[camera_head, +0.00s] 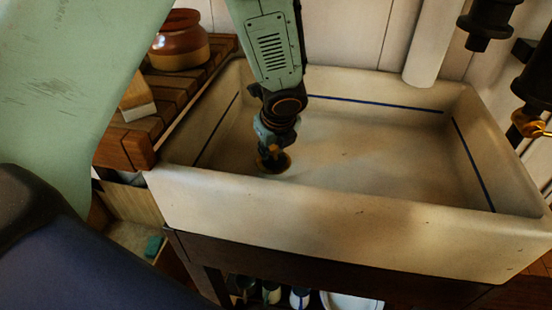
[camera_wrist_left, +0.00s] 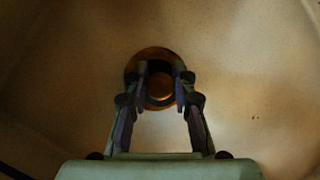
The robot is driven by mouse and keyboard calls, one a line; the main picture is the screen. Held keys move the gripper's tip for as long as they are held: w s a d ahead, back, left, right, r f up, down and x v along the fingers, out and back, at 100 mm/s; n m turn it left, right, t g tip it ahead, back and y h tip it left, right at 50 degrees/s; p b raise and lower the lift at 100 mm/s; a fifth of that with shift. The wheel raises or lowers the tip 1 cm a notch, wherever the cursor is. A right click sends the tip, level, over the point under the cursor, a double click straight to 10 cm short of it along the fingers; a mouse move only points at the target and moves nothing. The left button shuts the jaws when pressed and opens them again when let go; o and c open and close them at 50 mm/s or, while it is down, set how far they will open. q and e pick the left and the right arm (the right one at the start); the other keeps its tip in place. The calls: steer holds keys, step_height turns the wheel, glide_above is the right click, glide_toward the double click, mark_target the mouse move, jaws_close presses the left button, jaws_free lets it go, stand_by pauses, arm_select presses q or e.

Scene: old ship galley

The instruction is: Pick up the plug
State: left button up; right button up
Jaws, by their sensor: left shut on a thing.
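My left gripper (camera_head: 273,150) reaches down into the left part of the pale sink basin (camera_head: 380,150). Its fingertips are at a round brass fitting (camera_head: 284,166) in the basin floor. In the left wrist view, my left gripper (camera_wrist_left: 160,88) has its two fingers on either side of the round brass plug (camera_wrist_left: 160,94) and is shut on it. The brass ring (camera_wrist_left: 152,52) of the drain lies around the plug. The fingers hide part of the plug's sides. I cannot tell whether the plug is lifted. My right gripper is not in view.
The sink's front wall (camera_head: 330,225) and side walls surround the gripper. A slatted wooden board (camera_head: 190,90) on the left holds a brown-and-tan crock (camera_head: 180,45) and a wooden block-like brush (camera_head: 138,97). Dark pipework with a brass part (camera_head: 530,124) stands at right. The basin's right half is empty.

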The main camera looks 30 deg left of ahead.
arm_select(q)
jaws_close()
